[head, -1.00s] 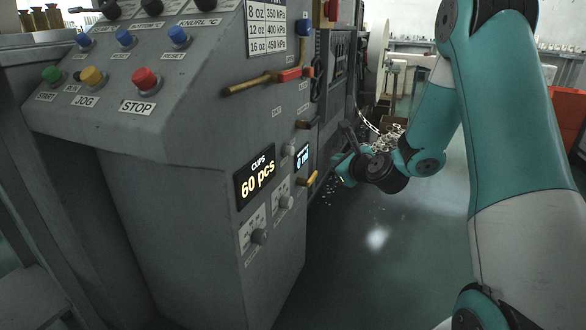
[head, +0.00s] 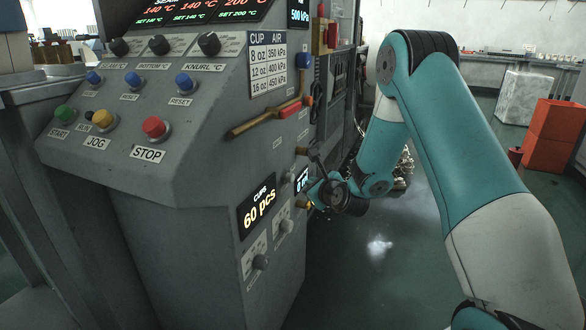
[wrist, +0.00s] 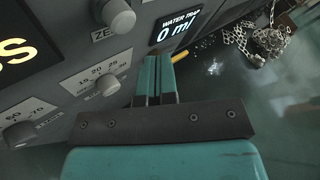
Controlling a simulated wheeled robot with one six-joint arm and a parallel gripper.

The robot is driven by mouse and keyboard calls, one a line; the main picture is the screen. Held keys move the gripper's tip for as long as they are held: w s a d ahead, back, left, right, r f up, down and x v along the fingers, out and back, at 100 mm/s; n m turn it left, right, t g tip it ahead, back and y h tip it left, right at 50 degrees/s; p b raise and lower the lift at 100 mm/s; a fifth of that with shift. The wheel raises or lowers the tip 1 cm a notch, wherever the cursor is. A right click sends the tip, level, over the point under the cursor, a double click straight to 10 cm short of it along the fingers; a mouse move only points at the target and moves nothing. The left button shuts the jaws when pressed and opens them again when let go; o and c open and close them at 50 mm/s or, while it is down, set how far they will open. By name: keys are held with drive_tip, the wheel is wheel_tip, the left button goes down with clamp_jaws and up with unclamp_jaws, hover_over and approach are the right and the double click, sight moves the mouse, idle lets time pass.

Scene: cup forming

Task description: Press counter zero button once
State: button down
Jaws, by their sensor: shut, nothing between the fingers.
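The counter display (head: 257,206) reads "CUPS 60 pcs" on the machine's side panel. Right of it is a small grey round button (head: 289,177). In the wrist view a grey button (wrist: 118,16) sits at the top, above a partly cut-off label starting "ZE". My gripper (wrist: 160,62) is shut and empty, its teal fingers pointing up the picture, below and right of that button and apart from it in the picture. In the head view my gripper (head: 316,190) is beside the panel's right edge, partly hidden by my wrist.
Close by are a water trap display (wrist: 178,28) reading "0 ml", a scaled knob (wrist: 107,85) and a lower knob (wrist: 20,133). Upper panel buttons include red STOP (head: 154,127). A chain (wrist: 245,40) lies beyond.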

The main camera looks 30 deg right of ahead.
drive_tip(key=shift+w+a+p, duration=0.6)
drive_tip(key=shift+w+p, duration=0.1)
drive_tip(key=shift+p, duration=0.25)
drive_tip(key=shift+w+a+r+p, duration=0.1)
drive_tip(key=shift+w+a+p, duration=0.15)
drive_tip(key=shift+p, duration=0.45)
idle(1.0)
drive_tip(key=shift+w, duration=0.1)
drive_tip(key=shift+w+a+p, duration=0.3)
drive_tip(key=shift+w+p, duration=0.1)
drive_tip(key=shift+p, duration=0.45)
idle(0.9)
drive_tip(key=shift+s+d+b, duration=0.55)
drive_tip(key=shift+s+b, duration=0.1)
drive_tip(key=shift+s, duration=0.1)
